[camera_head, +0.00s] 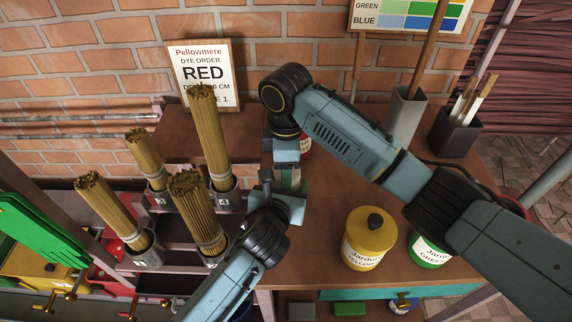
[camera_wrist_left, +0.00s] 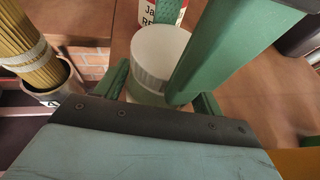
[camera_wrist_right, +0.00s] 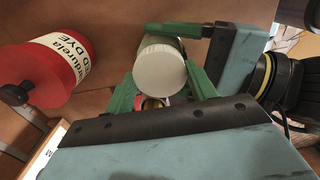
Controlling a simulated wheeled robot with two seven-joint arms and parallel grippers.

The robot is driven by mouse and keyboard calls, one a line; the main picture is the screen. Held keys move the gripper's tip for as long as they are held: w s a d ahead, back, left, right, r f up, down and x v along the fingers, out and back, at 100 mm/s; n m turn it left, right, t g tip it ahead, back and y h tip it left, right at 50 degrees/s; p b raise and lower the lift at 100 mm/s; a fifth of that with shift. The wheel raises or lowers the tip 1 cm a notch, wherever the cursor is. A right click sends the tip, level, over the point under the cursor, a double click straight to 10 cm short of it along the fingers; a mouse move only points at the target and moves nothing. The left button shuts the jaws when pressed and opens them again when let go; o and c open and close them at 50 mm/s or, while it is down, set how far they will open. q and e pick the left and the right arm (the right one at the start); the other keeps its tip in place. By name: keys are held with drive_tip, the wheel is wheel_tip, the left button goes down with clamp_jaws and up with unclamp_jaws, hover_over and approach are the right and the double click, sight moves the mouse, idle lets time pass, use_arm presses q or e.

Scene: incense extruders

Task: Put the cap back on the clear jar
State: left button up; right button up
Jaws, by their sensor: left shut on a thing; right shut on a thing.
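The white cap (camera_wrist_left: 160,55) sits over the mouth of the clear jar (camera_wrist_left: 145,97) in the left wrist view. Its round white top also faces the right wrist view (camera_wrist_right: 160,72). My left gripper (camera_head: 288,194) is shut on the jar, with green fingers on both sides of its body. My right gripper (camera_head: 286,160) comes from above and is shut on the cap. The jar shows as a pale body (camera_head: 288,179) between the grippers in the head view. Fingers hide much of the rim, so I cannot tell whether the cap is fully seated.
A red dye jar (camera_wrist_right: 45,75) stands close behind the grippers. A yellow jar (camera_head: 370,238) and a green jar (camera_head: 430,250) stand right on the bench. Incense bundles (camera_head: 214,140) in metal cups stand left. Bare bench (camera_head: 325,215) lies before the yellow jar.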

use_arm(q)
drive_tip(key=shift+a, duration=0.1)
use_arm(e)
drive_tip(key=o, duration=1.2)
drive_tip(key=shift+c, duration=0.2)
wheel_tip(320, 180, up, 12)
use_arm(q)
drive_tip(key=o, duration=1.9)
drive_tip(key=shift+o, duration=0.2)
drive_tip(key=shift+s, duration=0.1)
use_arm(e)
drive_tip(key=shift+r, duration=0.1)
use_arm(q)
drive_tip(key=p+v, duration=0.4)
drive_tip(key=v, duration=0.9)
use_arm(e)
wheel_tip(320, 180, up, 4)
